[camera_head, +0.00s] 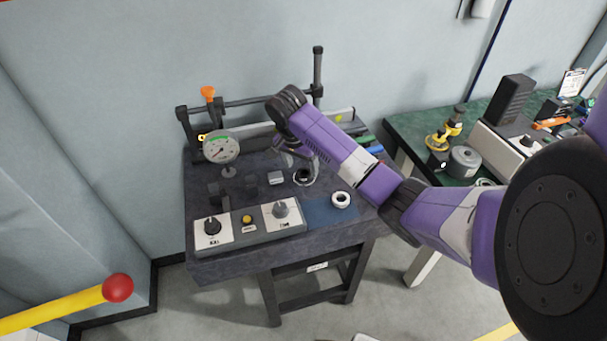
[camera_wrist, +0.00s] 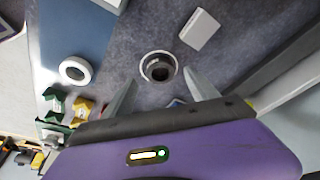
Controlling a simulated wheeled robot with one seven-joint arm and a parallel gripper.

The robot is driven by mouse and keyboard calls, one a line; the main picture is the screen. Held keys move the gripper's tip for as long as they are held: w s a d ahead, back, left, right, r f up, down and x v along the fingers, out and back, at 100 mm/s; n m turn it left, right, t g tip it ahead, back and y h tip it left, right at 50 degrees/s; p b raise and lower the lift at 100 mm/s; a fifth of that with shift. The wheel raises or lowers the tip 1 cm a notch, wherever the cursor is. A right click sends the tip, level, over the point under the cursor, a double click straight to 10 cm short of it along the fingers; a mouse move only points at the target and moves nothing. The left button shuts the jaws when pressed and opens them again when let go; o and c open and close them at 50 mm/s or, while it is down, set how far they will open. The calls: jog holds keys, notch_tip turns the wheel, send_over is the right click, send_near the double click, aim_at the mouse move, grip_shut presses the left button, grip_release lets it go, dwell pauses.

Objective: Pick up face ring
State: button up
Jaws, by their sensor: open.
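A white ring (camera_head: 341,200) with a dark centre lies flat on the blue mat (camera_head: 322,212) at the bench's front right; it also shows in the wrist view (camera_wrist: 75,70). A round metal-rimmed fitting (camera_wrist: 158,67) with a dark hollow centre sits on the grey bench top; it also shows in the head view (camera_head: 304,177). I cannot tell for certain which is the face ring. My gripper (camera_wrist: 168,88) is open and empty, its fingers pointing towards the metal-rimmed fitting, apart from the white ring. In the head view, its fingers (camera_head: 289,157) are small and partly hidden by my arm.
A pressure gauge (camera_head: 221,147) and an orange-topped clamp (camera_head: 208,94) stand at the bench's back left. A small grey block (camera_wrist: 199,29) lies near the fitting. A green-topped table (camera_head: 410,125) holds other tools.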

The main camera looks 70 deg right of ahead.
aim_at(305, 176)
jog(key=shift+x, duration=1.85)
jog(key=shift+d+r, duration=0.1)
jog(key=shift+d, duration=0.05)
grip_shut()
